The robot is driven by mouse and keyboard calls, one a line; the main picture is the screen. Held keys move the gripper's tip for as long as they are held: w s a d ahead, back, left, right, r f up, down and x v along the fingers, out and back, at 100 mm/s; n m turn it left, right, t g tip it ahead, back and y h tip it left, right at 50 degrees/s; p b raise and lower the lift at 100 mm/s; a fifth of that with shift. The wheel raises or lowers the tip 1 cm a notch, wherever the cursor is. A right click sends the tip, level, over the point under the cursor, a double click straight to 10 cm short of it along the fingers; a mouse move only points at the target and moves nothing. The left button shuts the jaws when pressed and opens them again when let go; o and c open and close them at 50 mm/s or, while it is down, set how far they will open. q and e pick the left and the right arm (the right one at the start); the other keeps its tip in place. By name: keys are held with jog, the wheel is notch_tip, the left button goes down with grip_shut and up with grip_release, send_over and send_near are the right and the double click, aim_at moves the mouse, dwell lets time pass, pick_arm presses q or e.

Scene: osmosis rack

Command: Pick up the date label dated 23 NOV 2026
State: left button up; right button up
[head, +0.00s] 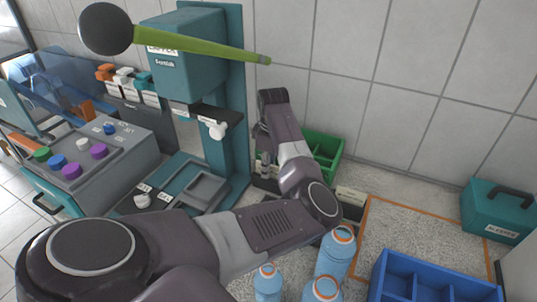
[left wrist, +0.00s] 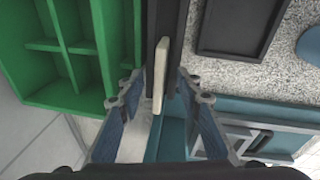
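In the left wrist view a thin cream card (left wrist: 160,75), seen nearly edge-on, stands upright at a dark holder (left wrist: 165,25). Its print cannot be read, so I cannot tell its date. My left gripper (left wrist: 160,103) is open, with one blue-grey finger on each side of the card and gaps between. In the head view my left gripper (head: 264,168) is low beside the teal machine, partly hidden by my arm. Pale cards with small print (head: 351,194) show in the dark holder right of my wrist. My right gripper is not in view.
A green divided crate (head: 328,150) is behind the holder. The teal press machine (head: 189,60) with a green lever (head: 200,45) stands left. Blue bottles (head: 336,252), a blue crate (head: 420,278) and a teal case (head: 497,211) are to the right.

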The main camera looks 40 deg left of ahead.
pick_arm(q)
jog(key=shift+f, duration=0.25)
dwell(0.7)
jog(key=shift+c, duration=0.4)
grip_shut()
jog(key=shift+r, duration=0.1)
